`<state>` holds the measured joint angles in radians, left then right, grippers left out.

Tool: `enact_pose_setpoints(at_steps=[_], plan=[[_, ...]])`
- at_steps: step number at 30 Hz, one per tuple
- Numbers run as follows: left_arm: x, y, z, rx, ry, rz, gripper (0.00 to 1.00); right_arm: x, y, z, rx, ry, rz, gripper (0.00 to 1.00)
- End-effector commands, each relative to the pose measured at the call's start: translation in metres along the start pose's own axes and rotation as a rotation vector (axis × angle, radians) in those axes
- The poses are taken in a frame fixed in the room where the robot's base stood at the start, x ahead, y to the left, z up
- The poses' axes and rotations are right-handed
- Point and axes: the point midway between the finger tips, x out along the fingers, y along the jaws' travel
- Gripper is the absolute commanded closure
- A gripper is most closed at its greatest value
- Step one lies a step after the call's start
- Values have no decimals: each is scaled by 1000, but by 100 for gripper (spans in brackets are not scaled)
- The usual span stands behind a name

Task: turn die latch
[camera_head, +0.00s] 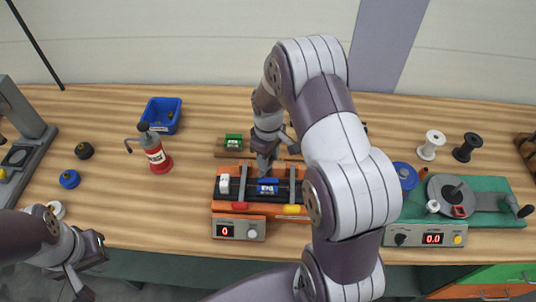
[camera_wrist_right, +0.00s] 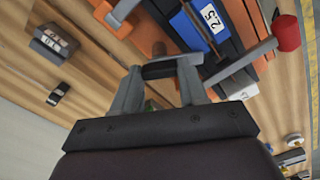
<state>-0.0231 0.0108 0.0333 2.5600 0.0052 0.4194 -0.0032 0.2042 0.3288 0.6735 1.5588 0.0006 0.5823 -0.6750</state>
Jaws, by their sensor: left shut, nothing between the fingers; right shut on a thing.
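The orange die machine (camera_head: 262,208) stands mid-table, with a blue die block labelled with a number (camera_head: 268,186) seated in it. The block also shows in the right wrist view (camera_wrist_right: 205,24). My right gripper (camera_head: 266,170) is over the back edge of the machine, just behind the blue block. In the right wrist view its fingers (camera_wrist_right: 160,72) are shut on a dark grey bar, which looks like the die latch (camera_wrist_right: 172,66). The fingers hide part of the bar. My left gripper (camera_head: 82,284) is shut and empty, low at the front left, off the table edge.
A green die block (camera_head: 233,141) sits on a wooden stand behind the machine. A green winding unit (camera_head: 470,205) and spools (camera_head: 431,145) stand right. My right arm hides the table between.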

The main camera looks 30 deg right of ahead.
Motion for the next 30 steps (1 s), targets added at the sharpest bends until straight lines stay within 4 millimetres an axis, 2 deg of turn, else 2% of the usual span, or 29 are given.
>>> enact_pose_setpoints(at_steps=[15, 30], plan=[[-6, 0, -1, 0, 0, 0, 100, -3, 2, -1, -414, 4, 6, 88], [-7, 0, -1, 0, 0, 0, 100, -3, 3, -2, -563, 5, 9, 88]])
